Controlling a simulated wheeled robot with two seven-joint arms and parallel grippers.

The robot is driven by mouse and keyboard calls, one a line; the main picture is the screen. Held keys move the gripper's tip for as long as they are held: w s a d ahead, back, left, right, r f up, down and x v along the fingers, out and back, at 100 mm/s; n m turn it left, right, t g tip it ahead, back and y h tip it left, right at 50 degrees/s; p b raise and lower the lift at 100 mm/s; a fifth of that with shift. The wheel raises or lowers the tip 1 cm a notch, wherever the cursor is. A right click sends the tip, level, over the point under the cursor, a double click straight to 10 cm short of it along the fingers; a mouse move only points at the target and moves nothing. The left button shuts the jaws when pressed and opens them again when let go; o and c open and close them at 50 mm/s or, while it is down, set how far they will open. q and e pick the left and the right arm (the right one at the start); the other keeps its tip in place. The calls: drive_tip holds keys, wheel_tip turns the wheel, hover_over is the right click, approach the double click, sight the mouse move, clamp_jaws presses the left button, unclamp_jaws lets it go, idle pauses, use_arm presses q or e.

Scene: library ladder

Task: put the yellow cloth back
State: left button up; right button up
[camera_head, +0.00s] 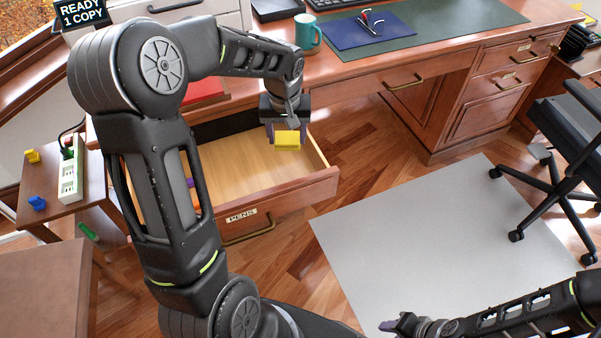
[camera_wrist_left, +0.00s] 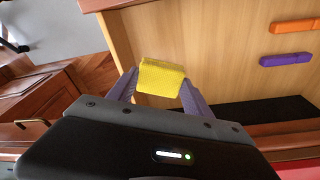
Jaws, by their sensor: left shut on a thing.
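The yellow cloth (camera_head: 287,139) is a small folded block held between the fingertips of my left gripper (camera_head: 287,133). The left gripper is shut on it, above the open drawer (camera_head: 240,165) labelled PENS, near its right inner side. In the left wrist view, the cloth (camera_wrist_left: 161,78) sits between the two purple-grey fingers, over the drawer's pale wood floor (camera_wrist_left: 220,50). I cannot tell the exact height above the floor. My right gripper (camera_head: 392,326) is at the bottom of the head view, over the grey mat; its jaw state is unclear.
In the drawer lie an orange marker (camera_wrist_left: 294,25) and a purple marker (camera_wrist_left: 285,59). A teal mug (camera_head: 307,33) and a blue pad (camera_head: 358,30) are on the desk. A small side table (camera_head: 50,209) with a power strip (camera_head: 70,173) stands left. An office chair (camera_head: 560,140) is right.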

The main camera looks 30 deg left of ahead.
use_arm(q)
drive_tip(key=shift+s, duration=0.2)
drive_tip(key=shift+f, duration=0.25)
hover_over(288, 169)
drive_tip(key=f, duration=0.6)
drive_tip(key=shift+s+d+b, duration=0.15)
drive_tip(key=shift+s+b, duration=0.15)
drive_tip(key=shift+b, duration=0.05)
drive_tip(key=shift+f, duration=1.8)
drive_tip(key=shift+f+b, duration=0.1)
drive_tip(key=shift+b, duration=0.2)
drive_tip(key=shift+f, duration=0.15)
drive_tip(key=o, duration=1.3)
